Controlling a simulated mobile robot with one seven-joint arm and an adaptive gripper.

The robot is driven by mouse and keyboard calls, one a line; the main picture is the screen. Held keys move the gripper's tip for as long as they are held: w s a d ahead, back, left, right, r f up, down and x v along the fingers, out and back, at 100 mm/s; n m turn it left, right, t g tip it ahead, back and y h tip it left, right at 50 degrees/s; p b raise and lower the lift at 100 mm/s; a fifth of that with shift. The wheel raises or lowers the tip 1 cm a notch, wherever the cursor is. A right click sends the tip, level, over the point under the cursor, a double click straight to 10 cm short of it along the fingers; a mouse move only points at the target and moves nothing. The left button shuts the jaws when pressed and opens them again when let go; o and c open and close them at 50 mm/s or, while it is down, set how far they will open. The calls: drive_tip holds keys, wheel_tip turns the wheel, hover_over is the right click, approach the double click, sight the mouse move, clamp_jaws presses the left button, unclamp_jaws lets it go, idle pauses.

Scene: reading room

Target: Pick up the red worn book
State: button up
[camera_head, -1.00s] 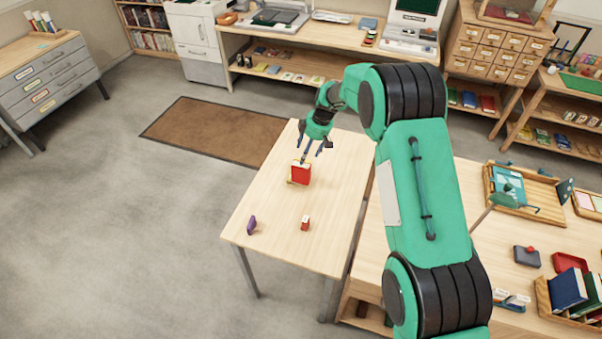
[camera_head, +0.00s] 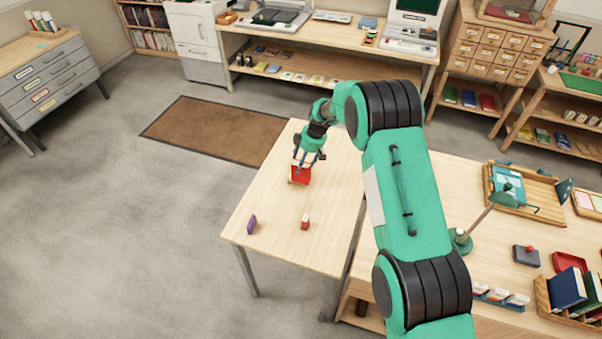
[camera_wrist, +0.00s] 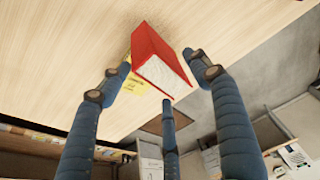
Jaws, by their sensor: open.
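The red book (camera_head: 301,175) stands upright near the far part of the small wooden table (camera_head: 262,206). In the wrist view the red book (camera_wrist: 158,58) shows its red cover and pale page edges. My gripper (camera_head: 308,160) is open at the book's top end. In the wrist view my gripper (camera_wrist: 165,85) has its blue fingers spread around the book, with gaps between them and the covers. A yellow thing (camera_wrist: 134,85) shows beside the book, partly hidden by a finger. I cannot tell whether any finger touches the book.
A purple object (camera_head: 251,224) and a small red-and-white object (camera_head: 305,222) stand on the near part of the table. A longer table (camera_head: 450,193) on the right holds a green lamp (camera_head: 462,240), trays and books. The table's left side is clear.

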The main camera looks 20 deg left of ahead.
drive_tip(key=shift+a+f, duration=0.2)
drive_tip(key=shift+f, duration=0.35)
drive_tip(key=shift+f, duration=0.1)
drive_tip(key=shift+x, duration=2.5)
drive_tip(key=c, duration=1.6)
drive_tip(key=shift+o, duration=0.2)
drive_tip(key=shift+r, duration=0.2)
